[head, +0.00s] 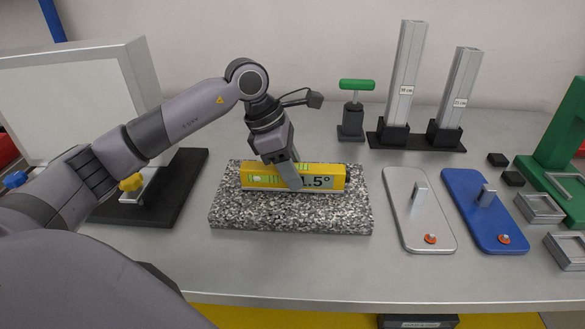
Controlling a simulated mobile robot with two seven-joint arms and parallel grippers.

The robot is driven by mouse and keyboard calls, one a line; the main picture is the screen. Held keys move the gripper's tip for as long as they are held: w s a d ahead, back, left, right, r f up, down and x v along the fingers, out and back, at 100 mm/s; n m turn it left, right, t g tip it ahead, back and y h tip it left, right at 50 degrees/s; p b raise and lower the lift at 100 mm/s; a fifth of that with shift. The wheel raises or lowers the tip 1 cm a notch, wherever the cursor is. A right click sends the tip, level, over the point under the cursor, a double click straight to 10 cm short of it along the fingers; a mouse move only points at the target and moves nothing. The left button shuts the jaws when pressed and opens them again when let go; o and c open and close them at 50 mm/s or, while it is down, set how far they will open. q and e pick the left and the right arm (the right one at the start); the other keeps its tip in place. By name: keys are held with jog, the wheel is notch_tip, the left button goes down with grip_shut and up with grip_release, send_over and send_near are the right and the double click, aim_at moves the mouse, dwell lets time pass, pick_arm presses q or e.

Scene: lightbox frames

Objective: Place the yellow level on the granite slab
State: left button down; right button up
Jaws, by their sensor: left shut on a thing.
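The yellow level (258,182), a long block with a green vial and a display ending in ".5°", is over the middle of the speckled granite slab (290,215). It lies level, along the slab's length. Its lower edge looks to be at the slab's top surface; I cannot tell whether it rests fully on it. My left gripper (291,178) comes down from above and is shut on the level near its middle, hiding part of the display. My right gripper is not in view.
A grey plate (410,232) and a blue plate (480,240), each with an upright tab, lie to the right. Behind stand a green-handled tool (352,115) and two metal posts (405,75) on a black base. A green frame (560,150) stands far right.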

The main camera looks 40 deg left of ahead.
pick_arm(q)
jog(key=shift+f, duration=0.15)
jog(key=c, duration=0.7)
grip_release()
jog(key=shift+r, duration=0.3)
jog(key=v, duration=1.1)
jog(key=shift+s+a+r, duration=0.1)
jog(key=shift+a+r, duration=0.05)
jog(key=shift+r, duration=0.2)
jog(key=shift+p, duration=0.3)
